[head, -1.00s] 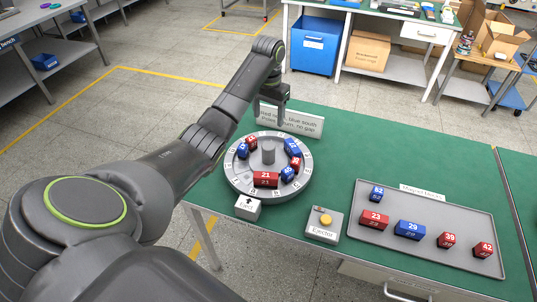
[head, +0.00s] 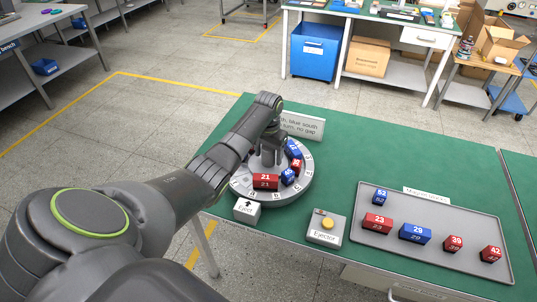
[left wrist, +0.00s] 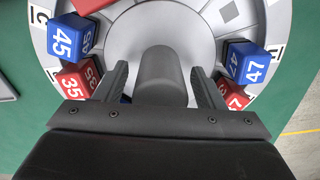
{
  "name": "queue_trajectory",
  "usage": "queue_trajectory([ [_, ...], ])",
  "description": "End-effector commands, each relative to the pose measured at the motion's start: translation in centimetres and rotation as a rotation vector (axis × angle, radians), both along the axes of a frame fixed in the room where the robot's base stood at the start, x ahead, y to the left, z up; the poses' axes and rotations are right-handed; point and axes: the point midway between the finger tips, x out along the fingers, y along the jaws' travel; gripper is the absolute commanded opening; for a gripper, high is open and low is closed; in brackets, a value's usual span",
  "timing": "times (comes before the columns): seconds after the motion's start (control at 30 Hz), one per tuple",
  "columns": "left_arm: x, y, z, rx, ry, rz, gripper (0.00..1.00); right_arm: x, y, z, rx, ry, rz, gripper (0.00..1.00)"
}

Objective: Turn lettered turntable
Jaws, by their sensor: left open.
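The round grey turntable (head: 303,186) with a lettered rim stands on the green bench. It carries several numbered blocks, including red block 21 (head: 265,181) at its front. In the left wrist view, blue block 45 (left wrist: 65,40) and red block 35 (left wrist: 75,84) sit left, and blue block 47 (left wrist: 248,63) and red block 37 (left wrist: 236,96) sit right. My left gripper (head: 267,160) is over the turntable's middle. Its open fingers stand on either side of the grey central knob (left wrist: 160,72). I cannot tell whether they touch it. The far-left rim is hidden by my arm.
A white Eject block (head: 246,211) stands in front of the turntable. The ejector box (head: 327,228) with a yellow button is to its right. A grey tray (head: 440,206) holds several numbered blocks. A sign (head: 302,126) stands behind the turntable. Green bench is clear at right rear.

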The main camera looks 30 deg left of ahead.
Motion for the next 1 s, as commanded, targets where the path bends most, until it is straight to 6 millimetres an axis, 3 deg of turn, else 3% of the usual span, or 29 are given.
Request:
queue_trajectory([
  [0.37,-0.02,0.00,-0.70,0.000,0.000,0.000,0.63,-0.01,-0.03,0.02,0.000,0.000,0.000,0.36],
  [0.83,0.00,0.00,-0.64,0.000,-0.001,0.000,0.03,-0.04,-0.03,0.02,0.000,0.001,0.000,0.36],
  [1.0,-0.03,0.07,-0.60,0.000,-0.001,-0.002,0.00,-0.05,-0.04,0.10,0.000,0.001,0.000,0.36],
])
